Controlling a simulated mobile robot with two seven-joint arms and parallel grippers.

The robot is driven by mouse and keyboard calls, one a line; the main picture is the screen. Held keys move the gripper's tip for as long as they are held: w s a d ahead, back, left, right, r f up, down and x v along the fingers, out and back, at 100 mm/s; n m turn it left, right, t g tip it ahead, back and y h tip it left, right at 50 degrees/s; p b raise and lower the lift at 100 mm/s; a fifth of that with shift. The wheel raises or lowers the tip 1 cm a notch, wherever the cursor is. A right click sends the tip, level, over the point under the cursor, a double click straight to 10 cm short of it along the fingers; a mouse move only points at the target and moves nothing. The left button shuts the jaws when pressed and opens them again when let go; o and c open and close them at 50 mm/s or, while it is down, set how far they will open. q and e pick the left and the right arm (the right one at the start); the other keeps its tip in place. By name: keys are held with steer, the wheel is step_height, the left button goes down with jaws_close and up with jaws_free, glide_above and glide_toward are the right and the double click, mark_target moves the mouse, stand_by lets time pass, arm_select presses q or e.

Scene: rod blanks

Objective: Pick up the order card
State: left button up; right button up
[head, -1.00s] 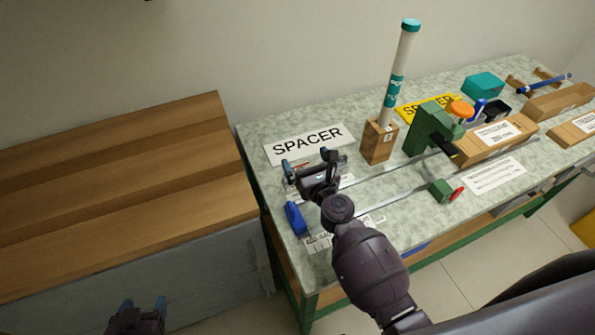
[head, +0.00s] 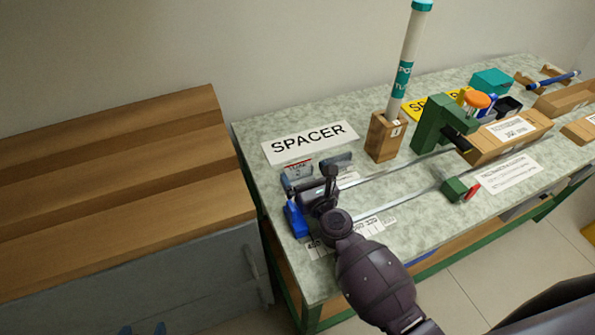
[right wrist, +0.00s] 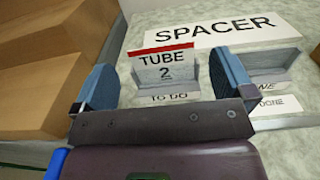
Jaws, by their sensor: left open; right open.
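The order card, white with a red top band and the words TUBE 2, stands upright in a small grey holder marked TO DO in the right wrist view (right wrist: 165,64). It also shows small in the head view (head: 298,169), its lower part hidden by my gripper. My right gripper (right wrist: 162,78) is open, one finger to each side of the card, with no contact visible. In the head view my right gripper (head: 310,180) is low over the bench's left end. My left gripper (head: 143,330) is open at the bottom edge, only its blue fingertips showing.
The SPACER sign (head: 309,142) lies behind the card. A second grey holder (right wrist: 265,62), marked DONE, stands to the right. A wooden block (head: 383,137) with an upright tube (head: 406,62) and a green clamp (head: 437,122) stand further right.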

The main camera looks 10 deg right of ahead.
mark_target(298, 163)
steer(key=shift+w+a+b, duration=0.1)
steer(key=shift+w+a, duration=0.1)
steer(key=shift+w, duration=0.85)
steer(key=shift+w+a+b, duration=0.1)
steer(key=shift+w+a, duration=0.1)
steer(key=shift+w, duration=0.85)
steer(key=shift+w+a+b, duration=0.1)
steer(key=shift+w+a, duration=0.1)
steer(key=shift+w, duration=0.85)
steer(key=shift+c, duration=0.5)
steer(key=c, duration=0.7)
